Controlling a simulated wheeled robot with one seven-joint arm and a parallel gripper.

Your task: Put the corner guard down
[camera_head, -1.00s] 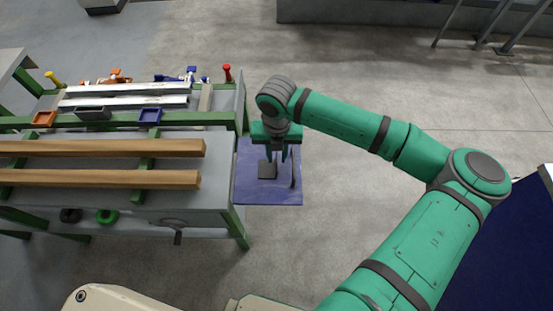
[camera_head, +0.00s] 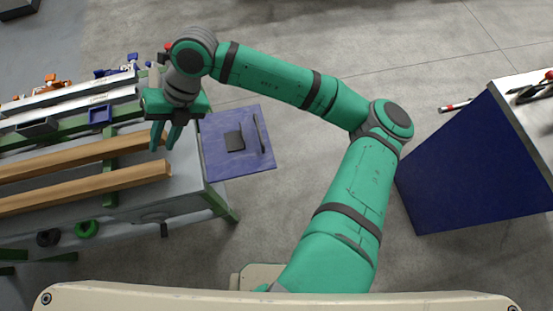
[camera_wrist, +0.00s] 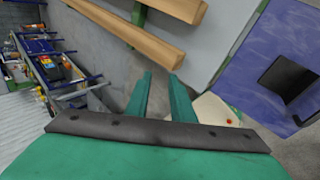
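A small dark square piece (camera_head: 234,141) lies on a blue panel (camera_head: 216,162) to the right of the gripper. It also shows in the wrist view (camera_wrist: 288,78), apart from the fingers. I take it for the corner guard, but its shape is too small to be sure. A thin dark bar (camera_head: 259,134) lies beside it on the panel.
Two wooden beams (camera_head: 85,188) lie along the grey table (camera_head: 180,196). A blue tray (camera_head: 101,116) and a dark tray (camera_head: 38,127) are behind them. A blue-sided bench (camera_head: 460,165) stands at the right. Open floor (camera_head: 310,140) lies between.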

